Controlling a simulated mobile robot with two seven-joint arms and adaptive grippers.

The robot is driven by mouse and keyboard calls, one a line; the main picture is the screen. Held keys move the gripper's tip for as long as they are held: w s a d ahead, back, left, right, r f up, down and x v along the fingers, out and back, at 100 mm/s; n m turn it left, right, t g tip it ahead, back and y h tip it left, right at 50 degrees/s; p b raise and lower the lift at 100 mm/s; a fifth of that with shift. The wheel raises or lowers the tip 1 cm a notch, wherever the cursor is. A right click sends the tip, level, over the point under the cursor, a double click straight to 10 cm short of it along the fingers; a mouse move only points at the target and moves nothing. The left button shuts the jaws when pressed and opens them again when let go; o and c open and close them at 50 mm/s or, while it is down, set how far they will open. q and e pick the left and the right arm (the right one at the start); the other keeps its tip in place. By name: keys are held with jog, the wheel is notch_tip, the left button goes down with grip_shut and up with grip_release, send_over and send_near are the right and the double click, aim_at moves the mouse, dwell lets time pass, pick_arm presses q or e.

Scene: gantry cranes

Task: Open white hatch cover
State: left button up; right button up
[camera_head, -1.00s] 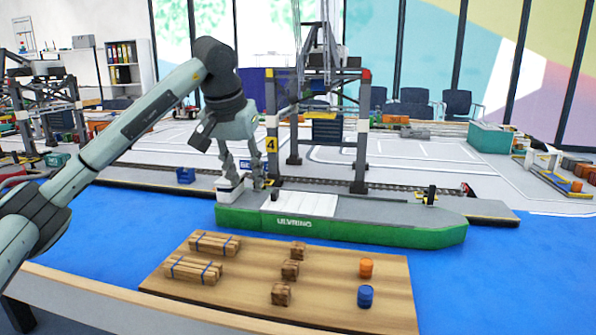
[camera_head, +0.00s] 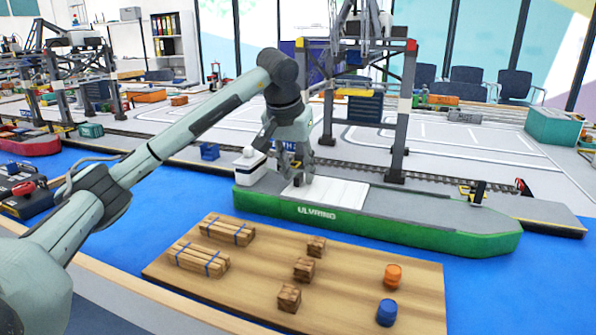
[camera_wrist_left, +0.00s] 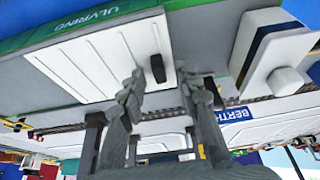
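The white hatch cover (camera_head: 338,192) lies flat on the deck of the green-hulled ship (camera_head: 400,227) marked ULVRINO. My left gripper (camera_head: 298,178) points down over the cover's left end. In the left wrist view the ribbed white cover (camera_wrist_left: 95,62) carries a small black handle (camera_wrist_left: 157,68) near one end. There the two fingers of my left gripper (camera_wrist_left: 163,84) are apart, with the handle showing in the gap between them. I cannot tell whether either finger touches the handle or cover. My right gripper is not in view.
A gantry crane (camera_head: 400,110) stands behind the ship. The ship's white cabin (camera_head: 250,165) is just left of my gripper. In front, a wooden board (camera_head: 350,262) holds plank bundles, several small crates, and an orange and a blue barrel.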

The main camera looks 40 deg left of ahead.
pick_arm(q)
jog(key=shift+w+f, duration=0.1)
grip_shut()
dwell(0.4)
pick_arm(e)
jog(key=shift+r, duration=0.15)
